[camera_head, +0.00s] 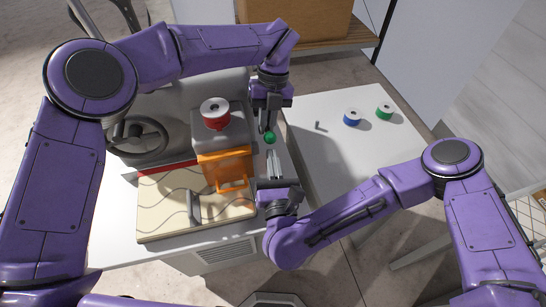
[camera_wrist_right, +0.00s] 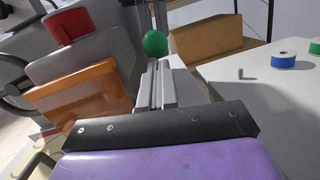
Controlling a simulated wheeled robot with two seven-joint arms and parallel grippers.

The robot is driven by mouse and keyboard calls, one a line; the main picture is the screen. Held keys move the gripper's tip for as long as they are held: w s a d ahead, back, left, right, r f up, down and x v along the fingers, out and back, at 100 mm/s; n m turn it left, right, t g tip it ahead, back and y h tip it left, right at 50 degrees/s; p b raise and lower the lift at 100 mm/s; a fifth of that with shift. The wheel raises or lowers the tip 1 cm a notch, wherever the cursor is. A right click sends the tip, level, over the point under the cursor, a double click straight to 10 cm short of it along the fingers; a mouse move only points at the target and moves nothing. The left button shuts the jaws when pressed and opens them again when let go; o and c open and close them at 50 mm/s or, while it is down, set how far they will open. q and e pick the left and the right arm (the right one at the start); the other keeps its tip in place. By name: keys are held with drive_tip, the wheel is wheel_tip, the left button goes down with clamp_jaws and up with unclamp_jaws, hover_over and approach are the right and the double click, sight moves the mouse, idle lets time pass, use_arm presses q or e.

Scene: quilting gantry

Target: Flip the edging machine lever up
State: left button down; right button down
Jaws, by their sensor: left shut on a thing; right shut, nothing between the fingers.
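The edging machine (camera_head: 208,128) is a grey body with an orange front guard (camera_head: 222,168). A round green knob (camera_head: 270,138), which looks like the end of its lever, is at the machine's right side; the rod is hidden. The knob also shows in the right wrist view (camera_wrist_right: 154,43). My left gripper (camera_head: 268,126) points down from above and is shut on the green knob at its fingertips. My right gripper (camera_head: 273,152) is shut and empty just below the knob, its fingers pointing up towards it; they show in the right wrist view (camera_wrist_right: 156,68).
A red spool (camera_head: 215,113) sits on top of the machine. Patterned quilt fabric (camera_head: 165,205) lies in front, and a handwheel (camera_head: 137,140) is at the left. A white side table (camera_head: 350,165) holds a blue spool (camera_head: 352,117), a green spool (camera_head: 384,111) and a small grey peg (camera_head: 318,126).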

use_arm(q)
drive_tip(key=shift+r, duration=0.1)
use_arm(e)
drive_tip(key=shift+w+r, duration=0.15)
drive_tip(key=shift+r, duration=0.1)
use_arm(q)
drive_tip(key=shift+s, duration=0.2)
use_arm(e)
drive_tip(key=shift+w+r, duration=0.25)
drive_tip(key=shift+r, duration=0.75)
use_arm(q)
drive_tip(key=c, duration=1.2)
unclamp_jaws()
use_arm(e)
drive_tip(key=shift+f, duration=0.1)
